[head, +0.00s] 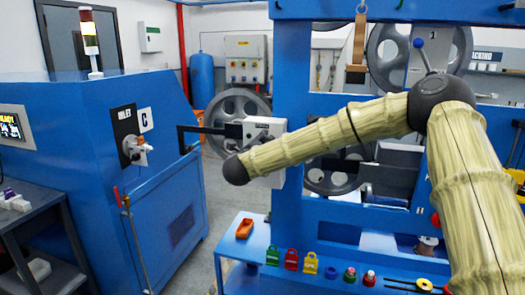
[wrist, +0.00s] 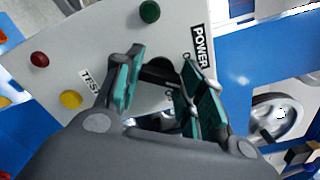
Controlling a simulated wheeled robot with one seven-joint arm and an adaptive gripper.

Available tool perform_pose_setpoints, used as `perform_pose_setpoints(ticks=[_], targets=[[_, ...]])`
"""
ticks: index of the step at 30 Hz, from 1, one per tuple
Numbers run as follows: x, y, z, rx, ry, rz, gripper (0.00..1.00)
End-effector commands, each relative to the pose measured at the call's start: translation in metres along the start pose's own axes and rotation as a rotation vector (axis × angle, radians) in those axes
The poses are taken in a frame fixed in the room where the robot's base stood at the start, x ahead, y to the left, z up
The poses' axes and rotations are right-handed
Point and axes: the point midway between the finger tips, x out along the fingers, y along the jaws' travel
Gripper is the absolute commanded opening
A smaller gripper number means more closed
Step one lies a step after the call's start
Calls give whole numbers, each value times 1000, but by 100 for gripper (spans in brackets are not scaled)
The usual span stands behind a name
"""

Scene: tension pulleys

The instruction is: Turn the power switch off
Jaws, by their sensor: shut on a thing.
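The power switch (wrist: 158,69) is a dark knob on a light grey control panel (wrist: 110,28), beside the POWER label (wrist: 201,45) in the wrist view. My gripper (wrist: 161,60) has its teal-padded fingers on either side of this knob and is shut on it. The fingers partly cover the knob, so its exact turn angle and any position marks are hard to read. In the head view, a grey box (head: 265,126) on the blue frame sits just behind the end of my arm, and my gripper is hidden there.
The panel also carries a green button (wrist: 149,11), a red button (wrist: 39,59) and a yellow button (wrist: 71,99) near a TEST label (wrist: 89,83). A blue cabinet (head: 85,130) stands left. Coloured padlocks (head: 291,259) and an orange tray (head: 244,228) occupy the blue bench.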

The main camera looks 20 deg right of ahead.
Motion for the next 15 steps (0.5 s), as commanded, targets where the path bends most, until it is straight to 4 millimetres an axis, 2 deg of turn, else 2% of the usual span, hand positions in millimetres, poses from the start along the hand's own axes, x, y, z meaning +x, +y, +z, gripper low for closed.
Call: perform_pose_setpoints(ticks=[15], targets=[[-1, 0, 1, -443, -2, 0, 15]])
